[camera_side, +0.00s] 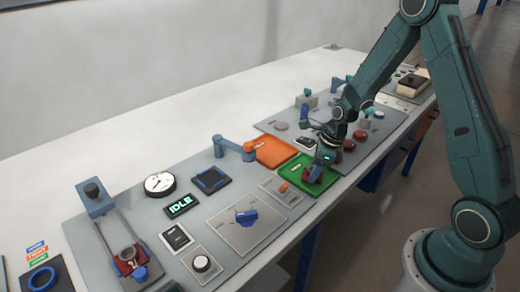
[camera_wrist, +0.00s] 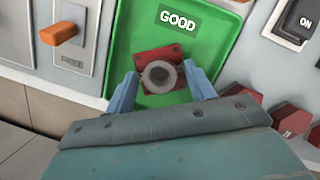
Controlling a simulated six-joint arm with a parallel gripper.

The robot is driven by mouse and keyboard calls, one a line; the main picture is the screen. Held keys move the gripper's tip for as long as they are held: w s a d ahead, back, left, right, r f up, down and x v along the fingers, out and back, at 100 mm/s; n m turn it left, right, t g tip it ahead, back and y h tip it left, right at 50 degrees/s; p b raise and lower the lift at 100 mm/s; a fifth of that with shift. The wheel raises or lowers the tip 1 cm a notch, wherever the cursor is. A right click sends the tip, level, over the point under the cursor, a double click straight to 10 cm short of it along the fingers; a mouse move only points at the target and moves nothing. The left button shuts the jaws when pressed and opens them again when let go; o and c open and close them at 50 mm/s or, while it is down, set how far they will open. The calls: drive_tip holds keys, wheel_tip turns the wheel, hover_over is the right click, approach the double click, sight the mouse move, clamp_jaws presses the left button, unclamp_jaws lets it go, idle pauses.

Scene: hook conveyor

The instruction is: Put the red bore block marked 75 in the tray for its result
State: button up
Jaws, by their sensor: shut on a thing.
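The red bore block (camera_wrist: 147,60), with a grey ring around its round bore, is between the two blue fingers of my gripper (camera_wrist: 162,84) in the wrist view. My gripper is shut on it. The block is within the outline of the green tray (camera_wrist: 215,45), below the tray's GOOD label (camera_wrist: 178,19). I cannot tell whether it touches the tray floor. No number is readable on it. In the side view my gripper (camera_side: 318,172) is low at the green tray (camera_side: 296,181), and its fingers partly hide the block.
An orange tray (camera_side: 276,152) lies just behind the green one. A fixture at the front left holds another dark red part (camera_side: 126,266). A display (camera_side: 182,206) reads IDLE. An orange lever (camera_wrist: 60,31) and an ON switch (camera_wrist: 297,20) flank the green tray.

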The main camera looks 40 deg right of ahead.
drive_tip(key=shift+f, duration=0.1)
drive_tip(key=o, duration=1.7)
drive_tip(key=shift+r, duration=3.55)
drive_tip(key=shift+r, duration=0.1)
